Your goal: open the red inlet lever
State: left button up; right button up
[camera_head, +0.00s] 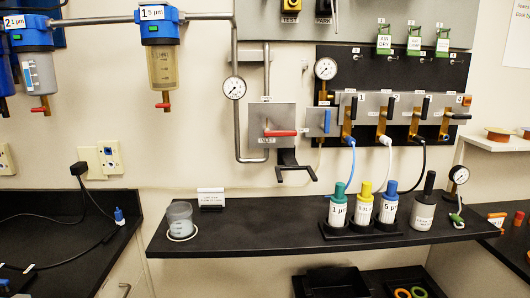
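The red inlet lever (281,133) is on a grey square plate (284,114) on the wall, near the middle of the view. The lever lies horizontal, with its handle pointing right from its pivot. A label below it is too small to read surely. Neither of my grippers shows in the view, and nothing touches the lever.
A black bracket (294,166) juts out below the plate. A blue lever (327,121) is to its right, with a gauge (326,68) above.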

aim_at(267, 132)
jog(key=k+z, duration=0.1)
jog(key=z, duration=0.25)
jog(key=k+l+z, duration=0.1)
jog(key=z, duration=0.3)
jog(key=k+l+z, duration=0.1)
jog(key=z, duration=0.25)
jog(key=l, duration=0.1)
